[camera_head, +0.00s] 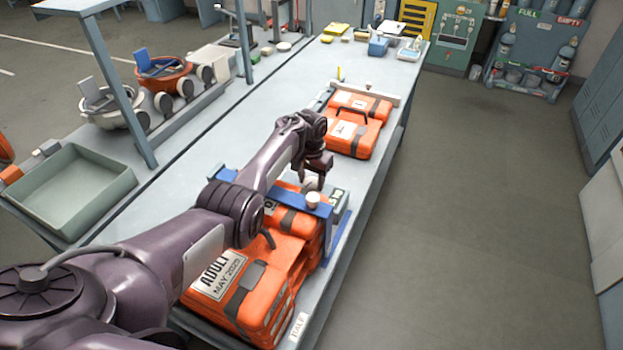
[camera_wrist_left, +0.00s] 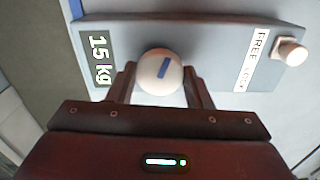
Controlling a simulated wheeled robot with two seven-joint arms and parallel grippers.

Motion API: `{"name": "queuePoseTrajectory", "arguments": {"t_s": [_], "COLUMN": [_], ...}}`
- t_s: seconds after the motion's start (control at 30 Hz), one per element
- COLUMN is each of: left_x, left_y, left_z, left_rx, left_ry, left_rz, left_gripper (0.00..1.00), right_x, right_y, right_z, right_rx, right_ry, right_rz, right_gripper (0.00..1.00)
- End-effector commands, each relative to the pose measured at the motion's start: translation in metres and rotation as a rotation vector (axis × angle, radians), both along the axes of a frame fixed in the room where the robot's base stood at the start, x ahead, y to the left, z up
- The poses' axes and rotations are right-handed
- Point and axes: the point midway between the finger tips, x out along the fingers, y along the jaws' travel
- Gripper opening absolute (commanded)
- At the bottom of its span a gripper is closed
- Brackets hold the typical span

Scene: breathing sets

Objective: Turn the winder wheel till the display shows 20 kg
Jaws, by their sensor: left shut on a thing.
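The winder wheel is a small white knob (camera_wrist_left: 160,72) with a blue mark, seen in the left wrist view. My left gripper (camera_wrist_left: 160,82) is shut on it, one finger on each side. The display (camera_wrist_left: 97,59) on the same grey panel reads 15 kg. In the head view my left gripper (camera_head: 316,178) is above the blue frame (camera_head: 278,196) around the orange packs, and the arm partly hides the wheel. My right gripper is not in view.
A white knob (camera_wrist_left: 291,52) stands beside a label reading FREE and LOCK. Orange packs (camera_head: 240,290) lie under my arm, more orange cases (camera_head: 352,137) farther along the bench. A green tray (camera_head: 70,190) sits at left. The floor on the right is clear.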

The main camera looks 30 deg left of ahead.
Motion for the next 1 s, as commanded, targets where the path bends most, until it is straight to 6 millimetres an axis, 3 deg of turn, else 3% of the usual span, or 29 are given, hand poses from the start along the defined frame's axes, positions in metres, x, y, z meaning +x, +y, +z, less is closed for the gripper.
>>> {"name": "queuePoseTrajectory", "arguments": {"t_s": [0.43, 0.47, 0.6, 1.0], "left_x": [-0.0001, -0.0001, -0.0001, 0.0008], "left_y": [0.0003, 0.0002, 0.0002, -0.0004], "left_z": [0.0, 0.0, 0.0, 0.0081], "left_rx": [0.001, 0.0, 0.0, 0.0], "left_ry": [0.0, 0.0, 0.0, -0.002], "left_rz": [-0.009, -0.009, -0.009, -0.01], "left_gripper": [0.23, 0.47, 0.65, 0.67], "right_x": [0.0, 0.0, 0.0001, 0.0], "right_y": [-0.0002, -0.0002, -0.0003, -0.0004], "right_z": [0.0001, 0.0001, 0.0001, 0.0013], "right_rx": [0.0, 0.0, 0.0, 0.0], "right_ry": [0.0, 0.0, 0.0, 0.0], "right_rz": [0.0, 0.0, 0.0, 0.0], "right_gripper": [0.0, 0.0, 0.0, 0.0]}}
